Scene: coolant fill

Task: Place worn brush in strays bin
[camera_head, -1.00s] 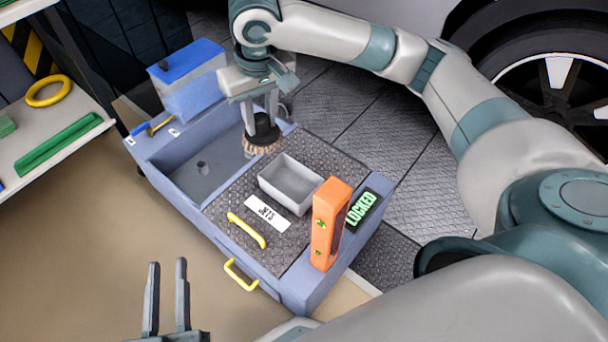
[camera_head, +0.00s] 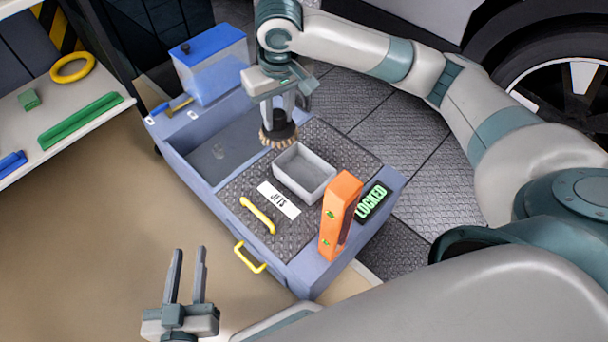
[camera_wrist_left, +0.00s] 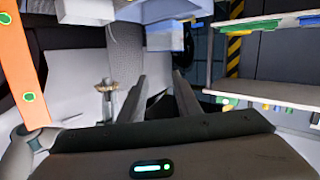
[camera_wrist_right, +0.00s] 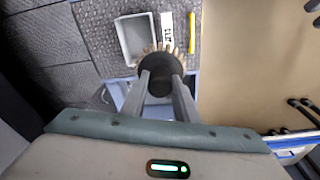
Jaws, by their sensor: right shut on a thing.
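My right gripper (camera_head: 279,108) is shut on the worn brush (camera_head: 280,137), a dark round head with tan bristles pointing down. It holds the brush above the cart, beside the far-left rim of a small grey open bin (camera_head: 304,173). In the right wrist view, the brush (camera_wrist_right: 160,75) sits between the fingers, and the grey bin (camera_wrist_right: 138,38) is just beyond it, empty where visible. A white label (camera_head: 279,199) lies beside the bin; its print is hard to read. My left gripper (camera_head: 189,252) is open and empty, in front of the cart.
A yellow handle (camera_head: 257,215) lies near the label. A blue-lidded tank (camera_head: 210,65) stands behind an open basin (camera_head: 215,158). A shelf (camera_head: 60,150) is at left.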

